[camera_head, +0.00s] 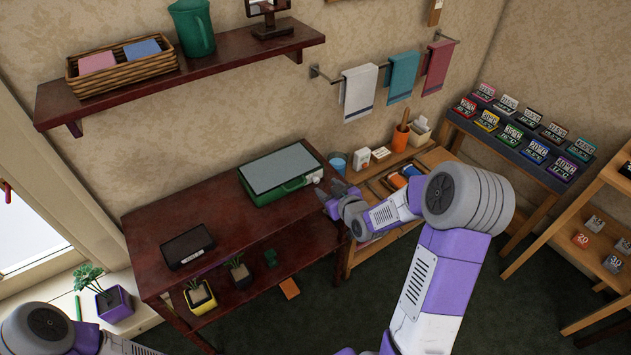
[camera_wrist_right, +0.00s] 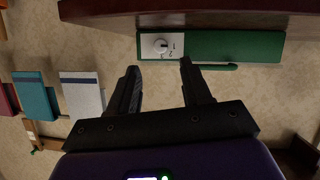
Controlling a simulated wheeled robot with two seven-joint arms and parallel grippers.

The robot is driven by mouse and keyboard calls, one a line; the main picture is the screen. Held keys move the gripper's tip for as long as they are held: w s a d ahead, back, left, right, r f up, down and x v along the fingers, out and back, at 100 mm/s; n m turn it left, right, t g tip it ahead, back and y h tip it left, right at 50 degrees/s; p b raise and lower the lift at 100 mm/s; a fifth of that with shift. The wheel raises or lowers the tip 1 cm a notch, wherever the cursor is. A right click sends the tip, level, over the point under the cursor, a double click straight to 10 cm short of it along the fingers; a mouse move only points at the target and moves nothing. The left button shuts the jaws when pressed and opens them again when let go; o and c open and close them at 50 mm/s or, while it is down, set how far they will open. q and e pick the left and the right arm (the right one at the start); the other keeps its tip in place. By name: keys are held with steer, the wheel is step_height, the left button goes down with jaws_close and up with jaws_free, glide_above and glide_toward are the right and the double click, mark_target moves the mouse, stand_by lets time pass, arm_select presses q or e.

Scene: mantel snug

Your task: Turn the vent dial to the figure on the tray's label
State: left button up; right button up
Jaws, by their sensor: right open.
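A green box with a grey top (camera_head: 282,174) sits on the dark red table (camera_head: 150,220). Its white front panel with a round dial (camera_head: 317,177) is at its right end. In the right wrist view the white dial (camera_wrist_right: 160,46) shows on the panel with small figures beside it; its exact setting is too small to read. My right gripper (camera_head: 331,191) is open and empty, just in front of the dial; its fingers (camera_wrist_right: 159,66) are apart on either side, not touching it. No tray label is readable. My left gripper is out of view.
Potted plants (camera_head: 200,297) sit on the lower shelf. A wooden bench (camera_head: 365,190) with a blue cup (camera_head: 338,161) stands to the right. Towels (camera_head: 359,90) hang behind. Small labelled cards (camera_head: 513,133) stand on a rack.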

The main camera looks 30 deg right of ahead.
mark_target(317, 181)
steer(key=b+x, duration=0.1)
steer(key=x, duration=0.5)
steer(key=shift+f, duration=0.2)
jaws_close()
